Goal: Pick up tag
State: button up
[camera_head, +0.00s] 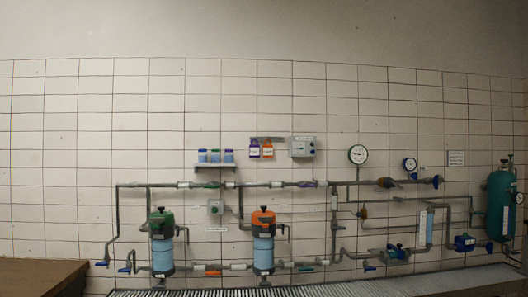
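Two small tags hang side by side from a dark rail on the tiled wall, near the middle of the view. The left one is a purple tag (254,150) with a pale label. The right one is an orange tag (267,150), also with a pale label. They look like hanging tags, but their details are too small to read. My gripper is not in view, so its state and its place relative to the tags do not show.
A grey control box (302,147) is right of the tags; a shelf (215,166) with several containers is left. Below run grey pipes with valves, a green-topped filter (162,245), an orange-topped filter (263,243) and a green tank (501,207). A brown tabletop (40,272) is lower left.

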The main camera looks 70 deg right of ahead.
aim_at(268, 150)
jog(key=i, duration=1.15)
jog(key=u, duration=0.9)
jog(key=k, duration=0.15)
jog(key=z, duration=2.8)
jog(key=i, duration=0.6)
jog(key=z, duration=0.05)
